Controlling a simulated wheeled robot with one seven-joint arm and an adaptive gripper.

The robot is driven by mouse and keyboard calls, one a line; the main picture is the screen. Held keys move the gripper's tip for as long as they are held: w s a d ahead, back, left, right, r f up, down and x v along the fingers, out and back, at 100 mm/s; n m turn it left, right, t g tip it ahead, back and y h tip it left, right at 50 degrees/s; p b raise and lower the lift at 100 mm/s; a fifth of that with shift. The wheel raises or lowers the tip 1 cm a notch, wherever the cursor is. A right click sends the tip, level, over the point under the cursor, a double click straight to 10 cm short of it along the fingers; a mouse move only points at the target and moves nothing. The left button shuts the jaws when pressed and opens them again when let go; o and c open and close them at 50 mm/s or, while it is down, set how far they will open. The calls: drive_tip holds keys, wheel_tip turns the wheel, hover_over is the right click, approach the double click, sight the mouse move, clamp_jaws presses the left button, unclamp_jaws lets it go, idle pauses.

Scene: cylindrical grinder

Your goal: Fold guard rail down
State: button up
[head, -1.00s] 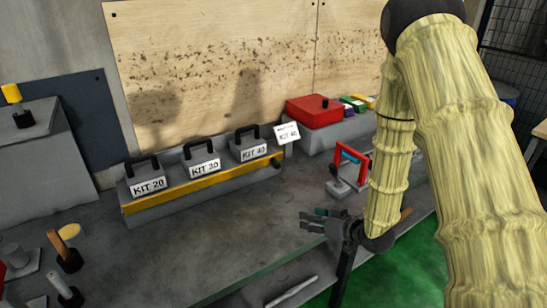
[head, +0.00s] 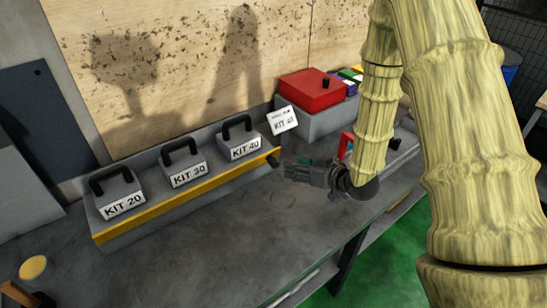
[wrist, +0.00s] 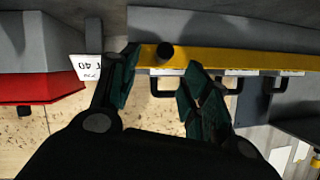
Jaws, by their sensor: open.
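The guard rail (head: 190,198) is a long yellow bar along the front of a grey kit holder. It stands up in front of three grey kits. A black knob (head: 273,159) sticks out at its right end. In the head view my gripper (head: 287,170) is just right of this knob, fingers pointing left. In the wrist view the rail (wrist: 245,61) runs across the top and the knob (wrist: 165,53) appears between the spread fingertips of my gripper (wrist: 161,60). The fingers are open and hold nothing. Whether a finger touches the knob I cannot tell.
The bench top (head: 210,250) in front is clear.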

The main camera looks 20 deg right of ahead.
sight(278, 164)
drive_tip(key=p+x, duration=0.2)
drive_tip(key=x, duration=0.5)
drive_tip(key=shift+w+a, duration=0.25)
drive_tip(key=shift+a, duration=0.1)
drive_tip(key=shift+w+a+f, duration=0.1)
drive_tip(key=shift+w+a, duration=0.2)
drive_tip(key=shift+a, duration=0.05)
drive_tip(key=shift+w+a+f+p, duration=0.1)
drive_tip(key=shift+w+f+p, duration=0.2)
drive_tip(key=shift+w, duration=0.1)
drive_tip(key=shift+s, duration=0.1)
drive_tip(key=shift+s+r, duration=0.1)
drive_tip(key=shift+r, duration=0.05)
drive_tip(key=shift+c, duration=1.4)
drive_tip(key=c, duration=0.7)
